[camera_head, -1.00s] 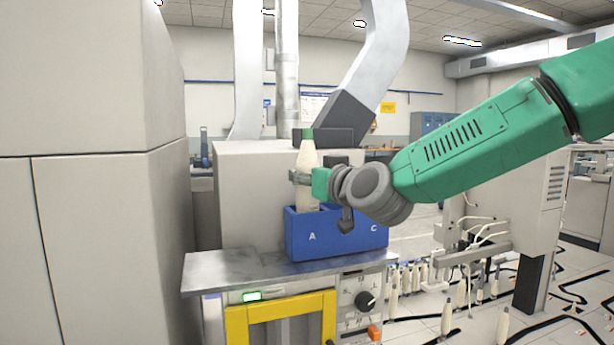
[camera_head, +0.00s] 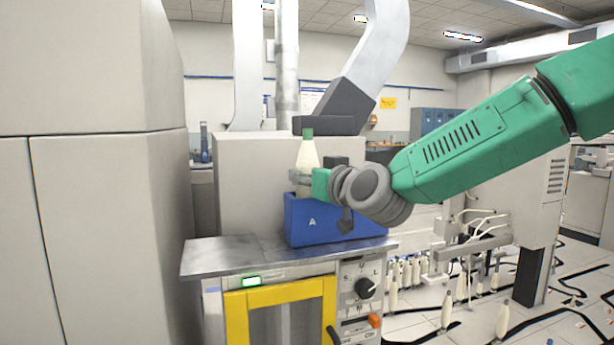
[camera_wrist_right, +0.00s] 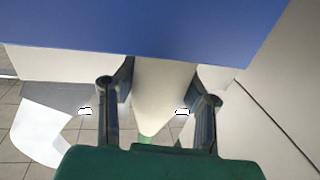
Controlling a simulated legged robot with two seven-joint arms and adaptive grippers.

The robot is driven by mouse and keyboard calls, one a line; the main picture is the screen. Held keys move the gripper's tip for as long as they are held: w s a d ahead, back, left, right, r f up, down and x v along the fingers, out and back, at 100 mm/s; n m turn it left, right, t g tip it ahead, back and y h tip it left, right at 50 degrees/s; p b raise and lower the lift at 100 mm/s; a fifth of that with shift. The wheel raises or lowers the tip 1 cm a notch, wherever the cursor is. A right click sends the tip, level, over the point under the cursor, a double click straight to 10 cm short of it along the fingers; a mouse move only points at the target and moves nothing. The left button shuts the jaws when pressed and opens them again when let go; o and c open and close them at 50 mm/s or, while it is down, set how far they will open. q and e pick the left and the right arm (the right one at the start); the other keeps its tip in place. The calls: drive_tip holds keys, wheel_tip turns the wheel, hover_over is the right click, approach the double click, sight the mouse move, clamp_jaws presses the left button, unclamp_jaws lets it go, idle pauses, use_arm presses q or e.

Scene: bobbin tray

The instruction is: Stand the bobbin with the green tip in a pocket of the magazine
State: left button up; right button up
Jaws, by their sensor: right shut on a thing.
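The cream bobbin with the green tip (camera_head: 307,152) stands upright in my right gripper (camera_head: 303,182), tip up. Its lower part is hidden behind the front wall of the blue magazine (camera_head: 318,228), at the part marked A. My right gripper is shut on the bobbin just above the magazine's rim. In the right wrist view the bobbin (camera_wrist_right: 160,95) lies between the two fingers, and the blue magazine wall (camera_wrist_right: 150,25) fills the top. Whether the bobbin's foot touches the pocket floor cannot be seen. My left gripper is not in view.
The magazine sits on a metal shelf (camera_head: 225,258) above a control panel with a black knob (camera_head: 365,288). A large beige cabinet (camera_head: 90,220) stands at the left. Several other bobbins (camera_head: 447,312) stand at the lower right, below the shelf.

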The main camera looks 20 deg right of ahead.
idle(0.4)
drive_tip(key=o, duration=1.3)
